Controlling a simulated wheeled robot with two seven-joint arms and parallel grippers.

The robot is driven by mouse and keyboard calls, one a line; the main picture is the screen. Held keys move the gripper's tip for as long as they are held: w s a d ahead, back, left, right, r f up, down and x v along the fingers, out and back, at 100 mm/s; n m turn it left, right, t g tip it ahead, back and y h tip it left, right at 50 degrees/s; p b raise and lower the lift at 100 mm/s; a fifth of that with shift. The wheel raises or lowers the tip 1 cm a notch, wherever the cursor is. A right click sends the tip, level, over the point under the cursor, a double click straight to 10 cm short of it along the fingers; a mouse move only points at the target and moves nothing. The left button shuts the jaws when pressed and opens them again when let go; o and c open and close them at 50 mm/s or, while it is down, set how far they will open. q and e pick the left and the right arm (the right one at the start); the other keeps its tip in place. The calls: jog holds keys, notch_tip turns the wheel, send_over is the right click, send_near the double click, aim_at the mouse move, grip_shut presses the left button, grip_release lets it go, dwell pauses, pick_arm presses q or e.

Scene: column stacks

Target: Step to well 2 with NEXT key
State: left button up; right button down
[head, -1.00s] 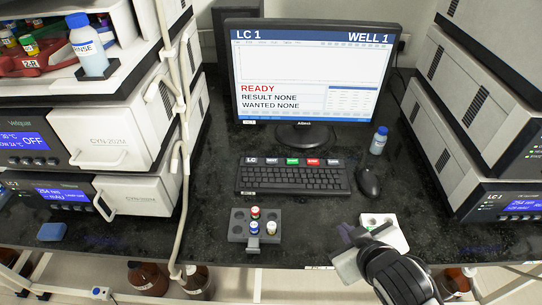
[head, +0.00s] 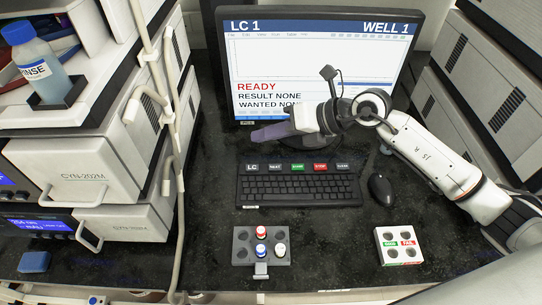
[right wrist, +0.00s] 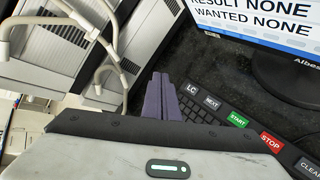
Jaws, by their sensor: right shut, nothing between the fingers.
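The keyboard (head: 298,189) lies in front of the monitor, with a row of labelled keys along its far edge. The NEXT key (head: 275,167) is dark, just right of the LC label, and also shows in the right wrist view (right wrist: 211,103). The monitor (head: 318,70) reads LC 1, WELL 1, READY, RESULT NONE, WANTED NONE. My right gripper (head: 256,135) is shut and empty, above the keyboard's far edge and in front of the monitor's lower part. Its purple fingers point left in the head view and show together in the right wrist view (right wrist: 163,80). My left gripper is not in view.
A mouse (head: 380,188) lies right of the keyboard. A grey vial rack (head: 243,254) and a white GOOD/FAIL tray (head: 411,257) stand at the front. Instrument stacks flank the bench, with white tubing (head: 179,190) on the left.

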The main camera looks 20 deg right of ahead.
jog(key=d, duration=0.1)
jog(key=d+f+h, duration=0.1)
jog(key=w+d+f+h, duration=0.1)
jog(key=d, duration=0.1)
jog(key=shift+w+d, duration=0.1)
jog(key=shift+f, duration=0.1)
jog(key=b, duration=0.6)
send_over(279, 168)
notch_tip(279, 168, down, 8)
jog(key=shift+r, duration=0.15)
jog(key=shift+f+b, duration=0.4)
jog(key=shift+b, duration=0.05)
dwell(0.7)
